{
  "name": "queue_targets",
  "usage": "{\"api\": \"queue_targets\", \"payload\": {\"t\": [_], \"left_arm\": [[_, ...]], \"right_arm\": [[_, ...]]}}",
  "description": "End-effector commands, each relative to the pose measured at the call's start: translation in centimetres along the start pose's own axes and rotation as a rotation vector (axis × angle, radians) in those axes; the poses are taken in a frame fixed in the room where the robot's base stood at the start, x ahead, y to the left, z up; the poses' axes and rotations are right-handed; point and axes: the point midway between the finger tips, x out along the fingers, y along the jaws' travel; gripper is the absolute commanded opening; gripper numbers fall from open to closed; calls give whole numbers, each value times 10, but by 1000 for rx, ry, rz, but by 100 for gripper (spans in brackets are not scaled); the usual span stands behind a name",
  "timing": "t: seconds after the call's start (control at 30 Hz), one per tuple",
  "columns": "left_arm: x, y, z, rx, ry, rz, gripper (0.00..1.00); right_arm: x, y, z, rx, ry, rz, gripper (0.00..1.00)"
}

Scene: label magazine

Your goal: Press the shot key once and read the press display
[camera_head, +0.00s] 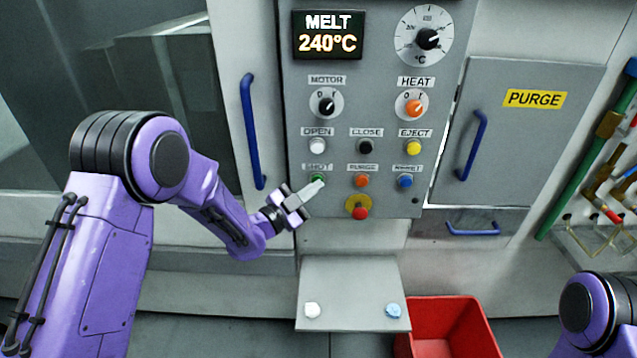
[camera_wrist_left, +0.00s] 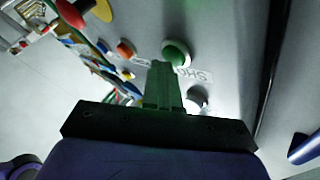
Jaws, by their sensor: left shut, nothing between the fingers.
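The press display (camera_head: 328,34) at the top of the control panel reads MELT 240°C. The green shot key (camera_head: 318,178) sits under its SHOT label at the left of the lower button row. My left gripper (camera_head: 312,190) is shut and empty, its fingertips at the shot key and partly covering it. In the left wrist view the green key (camera_wrist_left: 176,53) shows just beyond the shut fingertips (camera_wrist_left: 160,68). I cannot tell whether they touch it. My right gripper is not in view; only part of my right arm shows at the lower right.
An orange purge button (camera_head: 361,181), a blue button (camera_head: 405,181) and a red stop button on yellow (camera_head: 359,208) are close by. A white open button (camera_head: 316,146) is above. A small shelf (camera_head: 352,285) and a red bin (camera_head: 455,325) are below.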

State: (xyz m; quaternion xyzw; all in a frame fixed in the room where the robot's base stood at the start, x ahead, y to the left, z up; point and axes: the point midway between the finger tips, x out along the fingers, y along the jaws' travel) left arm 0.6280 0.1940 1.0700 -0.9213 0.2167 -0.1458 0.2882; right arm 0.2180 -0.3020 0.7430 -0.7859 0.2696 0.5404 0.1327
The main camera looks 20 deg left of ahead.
Motion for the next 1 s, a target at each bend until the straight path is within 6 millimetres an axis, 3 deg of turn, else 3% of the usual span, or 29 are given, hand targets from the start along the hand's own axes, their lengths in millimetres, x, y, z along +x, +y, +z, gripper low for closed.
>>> {"api": "queue_targets", "payload": {"t": [0.77,1.0], "left_arm": [[-13,9,-9,0,0,-1,0],[-28,21,-20,-1,0,-1,0]], "right_arm": [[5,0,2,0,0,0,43],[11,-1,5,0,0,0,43]]}}
